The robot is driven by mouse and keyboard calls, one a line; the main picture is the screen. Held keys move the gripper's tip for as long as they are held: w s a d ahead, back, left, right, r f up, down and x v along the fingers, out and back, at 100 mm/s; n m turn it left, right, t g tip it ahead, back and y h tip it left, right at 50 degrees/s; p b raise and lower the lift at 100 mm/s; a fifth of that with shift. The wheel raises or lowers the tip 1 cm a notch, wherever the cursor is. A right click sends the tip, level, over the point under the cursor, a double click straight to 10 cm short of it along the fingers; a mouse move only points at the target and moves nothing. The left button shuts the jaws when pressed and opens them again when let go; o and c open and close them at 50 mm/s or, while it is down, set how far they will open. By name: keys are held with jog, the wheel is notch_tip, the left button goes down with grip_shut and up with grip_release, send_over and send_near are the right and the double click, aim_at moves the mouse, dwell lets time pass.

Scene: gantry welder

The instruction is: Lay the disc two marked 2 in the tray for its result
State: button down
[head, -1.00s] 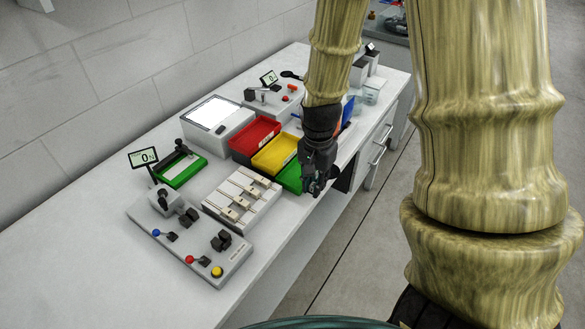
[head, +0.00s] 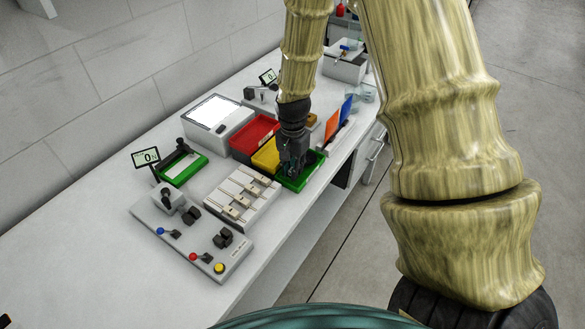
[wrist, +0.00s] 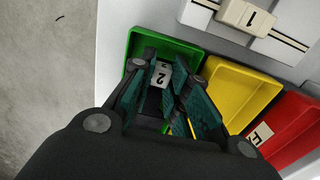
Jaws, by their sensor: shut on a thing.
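My gripper (head: 292,168) points down over the green tray (head: 312,178), the nearest of three coloured trays on the bench. In the wrist view, my gripper (wrist: 165,92) is shut on the disc marked 2 (wrist: 162,76). Its white face with the 2 shows between the fingers, with the green tray (wrist: 142,42) behind it. I cannot tell whether the disc touches the tray floor. The fingers hide part of the disc, and in the head view the disc cannot be made out.
The yellow tray (head: 265,158) and red tray (head: 248,138) stand beside the green one. A white fixture with sliders (head: 240,195) and a grey lever panel (head: 190,235) lie to the left. Orange (head: 331,124) and blue (head: 347,108) upright panels stand behind my gripper.

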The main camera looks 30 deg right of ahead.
jog(key=shift+f, duration=0.5)
jog(key=shift+f, duration=0.6)
jog(key=c, duration=1.4)
grip_release()
jog(key=shift+o, duration=0.2)
jog(key=shift+r, duration=0.1)
notch_tip(320, 180, up, 13)
jog(key=b, duration=0.2)
